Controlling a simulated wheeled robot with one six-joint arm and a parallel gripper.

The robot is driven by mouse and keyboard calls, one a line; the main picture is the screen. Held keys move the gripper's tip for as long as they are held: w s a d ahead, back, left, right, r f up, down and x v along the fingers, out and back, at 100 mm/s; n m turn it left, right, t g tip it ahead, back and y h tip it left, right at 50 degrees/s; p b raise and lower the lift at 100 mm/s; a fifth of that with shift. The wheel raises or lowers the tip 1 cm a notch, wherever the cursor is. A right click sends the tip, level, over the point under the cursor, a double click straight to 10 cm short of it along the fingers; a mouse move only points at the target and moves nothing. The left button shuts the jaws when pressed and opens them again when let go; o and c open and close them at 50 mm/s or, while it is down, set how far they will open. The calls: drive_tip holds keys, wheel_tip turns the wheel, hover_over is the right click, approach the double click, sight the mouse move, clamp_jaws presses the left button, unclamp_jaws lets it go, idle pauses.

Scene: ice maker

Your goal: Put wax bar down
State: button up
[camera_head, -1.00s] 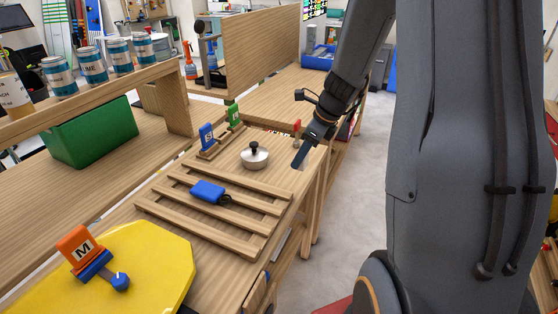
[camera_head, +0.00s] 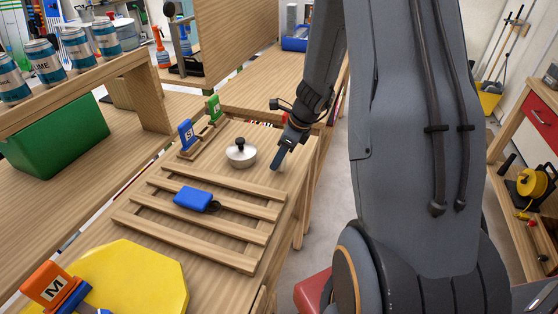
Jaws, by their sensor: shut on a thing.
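My gripper (camera_head: 277,165) is over the far right part of the workbench, to the right of a silver lidded pot (camera_head: 240,153). Its fingers point down and look closed. The wax bar in its grip is hidden or too small to make out. A blue block marked S (camera_head: 186,134) and a green block (camera_head: 214,108) stand upright in a wooden holder (camera_head: 205,143) left of the pot. I cannot tell how far the fingertips are above the bench top.
A slatted wooden rack (camera_head: 230,227) holds a blue item (camera_head: 193,198). A yellow board (camera_head: 140,275) and an orange block marked M (camera_head: 45,284) are at the near left. Cans (camera_head: 75,47) line a shelf. The right bench edge drops to open floor (camera_head: 325,190).

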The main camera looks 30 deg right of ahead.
drive_tip(key=shift+f, duration=0.6)
drive_tip(key=shift+f, duration=0.2)
drive_tip(key=o, duration=1)
